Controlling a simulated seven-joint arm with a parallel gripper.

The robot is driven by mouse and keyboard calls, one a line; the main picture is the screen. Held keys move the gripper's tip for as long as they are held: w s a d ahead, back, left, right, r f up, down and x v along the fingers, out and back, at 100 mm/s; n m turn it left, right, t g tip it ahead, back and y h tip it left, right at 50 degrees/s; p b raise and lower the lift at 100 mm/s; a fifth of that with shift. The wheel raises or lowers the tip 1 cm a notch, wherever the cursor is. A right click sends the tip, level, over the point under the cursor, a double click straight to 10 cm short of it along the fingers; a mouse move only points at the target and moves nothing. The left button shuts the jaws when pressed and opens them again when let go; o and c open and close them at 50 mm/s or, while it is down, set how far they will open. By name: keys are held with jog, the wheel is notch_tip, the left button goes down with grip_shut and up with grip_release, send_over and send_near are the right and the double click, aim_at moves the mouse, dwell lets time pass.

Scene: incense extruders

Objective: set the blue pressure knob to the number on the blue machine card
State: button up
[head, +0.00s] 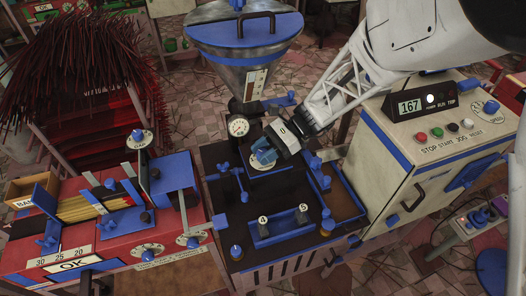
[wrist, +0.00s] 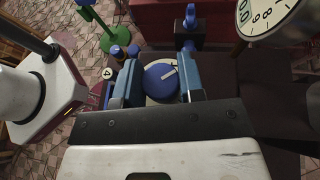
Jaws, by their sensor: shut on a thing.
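The blue pressure knob (wrist: 160,82) is round, with a white pointer line, and sits on a pale dial. In the wrist view the pointer slants to the upper right. My gripper (wrist: 159,80) has its two blue fingers on either side of the knob and is shut on it. In the head view my gripper (head: 264,157) reaches down to the knob on the black and blue machine top (head: 225,188), and my fingers hide most of the knob. The dial numbers are not readable. I cannot pick out a blue machine card with a readable number.
A round gauge (head: 238,127) stands just behind the knob, below a blue-lidded hopper (head: 245,30). A blue rack (head: 283,228) with pieces marked 4 and 5 is in front. A white control box (head: 410,140) showing 167 is right. A red machine (head: 110,235) is left.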

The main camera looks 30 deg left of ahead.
jog(key=o, duration=0.9)
jog(key=shift+v, duration=3.9)
